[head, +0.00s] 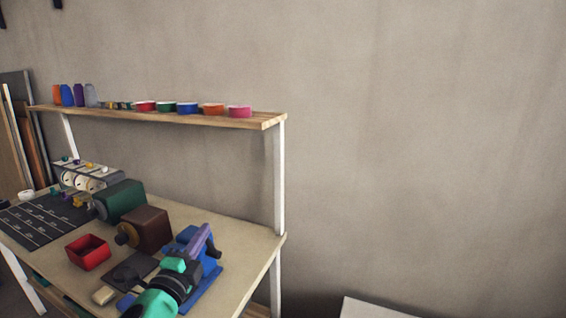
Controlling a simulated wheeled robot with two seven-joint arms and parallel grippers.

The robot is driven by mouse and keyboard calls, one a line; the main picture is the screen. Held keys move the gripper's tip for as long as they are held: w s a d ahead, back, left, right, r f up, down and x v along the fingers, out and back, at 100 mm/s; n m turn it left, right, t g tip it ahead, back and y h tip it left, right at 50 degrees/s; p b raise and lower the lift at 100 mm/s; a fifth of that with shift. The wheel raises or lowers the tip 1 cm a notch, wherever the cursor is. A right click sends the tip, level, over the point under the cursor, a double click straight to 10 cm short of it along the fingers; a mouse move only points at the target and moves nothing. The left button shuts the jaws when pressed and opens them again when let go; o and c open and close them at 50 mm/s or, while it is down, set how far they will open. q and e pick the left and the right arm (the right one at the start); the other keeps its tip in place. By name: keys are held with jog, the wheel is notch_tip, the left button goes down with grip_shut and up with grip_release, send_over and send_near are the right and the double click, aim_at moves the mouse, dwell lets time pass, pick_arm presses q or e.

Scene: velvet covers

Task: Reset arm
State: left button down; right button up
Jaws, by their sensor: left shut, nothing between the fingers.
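My left gripper (187,269) is at the lower middle of the head view, at the end of my teal and black arm. It is shut with nothing held. It is in front of a blue device with a purple lever (200,239) near the right end of the workbench (245,243), and hides part of it. I cannot tell whether they touch. My right gripper is not in view.
A red open box (88,252), a brown machine (150,229) and a green machine (120,200) stand to the left. A wooden shelf (262,121) with several small colored containers runs above the bench. A white surface (372,308) shows at bottom right.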

pick_arm(q)
jog(key=s+a+f+n+g+y, duration=0.35)
jog(key=s+f+n, duration=0.3)
jog(key=f, duration=0.25)
jog(key=s+a+f+n+g+y, duration=0.25)
jog(key=s+f+n+g, duration=0.25)
jog(key=f+n, duration=0.25)
jog(key=s+d+f+n+g+h, duration=0.25)
jog(key=s+f+g, duration=0.6)
jog(key=s, duration=0.65)
notch_tip(320, 180, down, 22)
jog(key=s, duration=0.1)
jog(key=s+a+f, duration=0.2)
jog(key=s+f, duration=0.6)
jog(key=s, duration=0.1)
jog(key=s+a+f, duration=0.1)
jog(key=s+f, duration=0.8)
jog(key=shift+s+a+g, duration=0.15)
jog(key=shift+a+g, duration=0.25)
jog(key=shift+f+n+h, duration=0.1)
jog(key=shift+n+h, duration=0.15)
